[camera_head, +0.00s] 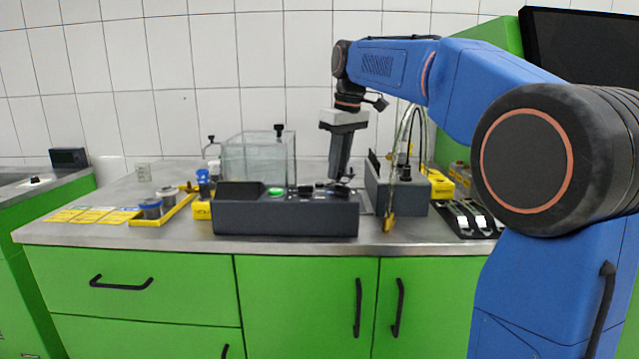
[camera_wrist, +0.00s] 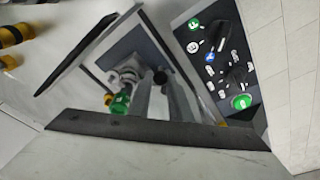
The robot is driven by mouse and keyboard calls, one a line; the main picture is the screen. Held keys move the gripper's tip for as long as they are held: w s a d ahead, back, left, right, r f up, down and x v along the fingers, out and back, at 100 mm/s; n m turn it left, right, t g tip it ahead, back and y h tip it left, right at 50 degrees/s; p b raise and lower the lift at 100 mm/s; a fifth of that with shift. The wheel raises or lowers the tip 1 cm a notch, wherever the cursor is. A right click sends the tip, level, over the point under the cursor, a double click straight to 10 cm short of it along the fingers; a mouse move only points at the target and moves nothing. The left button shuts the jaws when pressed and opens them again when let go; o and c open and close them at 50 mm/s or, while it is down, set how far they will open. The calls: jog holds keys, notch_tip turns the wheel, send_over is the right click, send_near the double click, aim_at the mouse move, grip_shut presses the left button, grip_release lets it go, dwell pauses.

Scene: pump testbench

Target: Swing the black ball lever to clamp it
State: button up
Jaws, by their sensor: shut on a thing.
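My gripper (camera_head: 342,180) points down behind the dark control box in the head view, with its fingertips partly hidden. In the wrist view, my gripper's grey fingers (camera_wrist: 160,82) stand on both sides of a small black ball (camera_wrist: 160,75), the end of the lever. They are shut on it. The lever's arm is mostly hidden by the fingers, so its angle cannot be told. A pale metal fitting (camera_wrist: 128,73) and a green round part (camera_wrist: 120,102) sit left of the fingers. The ball cannot be made out in the head view.
The control box (camera_head: 285,218) with a green button stands in front of my gripper. A clear tank (camera_head: 258,160) is to the left. Another dark box (camera_head: 400,195) with cables stands close on the right. Yellow trays hold parts at the bench's left. The front edge is clear.

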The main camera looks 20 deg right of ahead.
jog(key=shift+w, duration=0.1)
jog(key=shift+w+d, duration=0.35)
jog(key=shift+w, duration=0.25)
jog(key=o, duration=1.3)
jog(key=shift+r, duration=3)
